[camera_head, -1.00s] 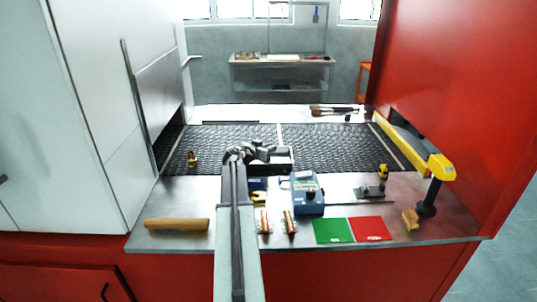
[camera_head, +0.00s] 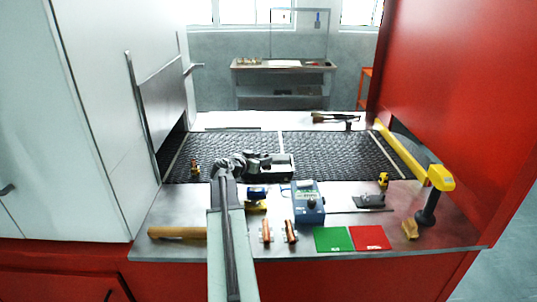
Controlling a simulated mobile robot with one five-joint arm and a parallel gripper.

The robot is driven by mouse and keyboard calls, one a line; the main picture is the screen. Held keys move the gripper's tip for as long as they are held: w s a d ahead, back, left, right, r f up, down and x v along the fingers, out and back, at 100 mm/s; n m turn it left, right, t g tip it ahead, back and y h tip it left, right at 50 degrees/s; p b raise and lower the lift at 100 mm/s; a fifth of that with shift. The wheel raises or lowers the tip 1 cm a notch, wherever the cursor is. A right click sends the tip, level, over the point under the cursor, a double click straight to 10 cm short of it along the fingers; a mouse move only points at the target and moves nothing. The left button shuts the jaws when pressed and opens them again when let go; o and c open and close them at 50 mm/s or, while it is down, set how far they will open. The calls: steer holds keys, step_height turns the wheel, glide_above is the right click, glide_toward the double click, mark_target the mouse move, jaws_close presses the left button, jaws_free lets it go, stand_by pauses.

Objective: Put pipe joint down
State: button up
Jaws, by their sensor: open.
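A small brass-coloured fitting that looks like the pipe joint (camera_head: 195,168) stands on the left part of the black mesh belt (camera_head: 335,150). My arm reaches up from the bottom middle. My gripper (camera_head: 268,160) is over the near middle of the belt, at a dark tray (camera_head: 284,172), well to the right of the fitting. It is open, and I see no fitting between its jaws. The gripper and arm hide part of the tray and belt, and the fingertips are too small to see clearly.
A blue meter box (camera_head: 308,204), two copper-coloured pieces, green (camera_head: 333,239) and red (camera_head: 370,237) mats, and a wooden roller (camera_head: 178,232) lie on the steel counter. A yellow barrier arm (camera_head: 410,155) stands at right. White panels and a red wall flank the belt.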

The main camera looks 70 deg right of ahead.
steer(key=p+v, duration=0.1)
steer(key=v, duration=0.4)
stand_by(1.3)
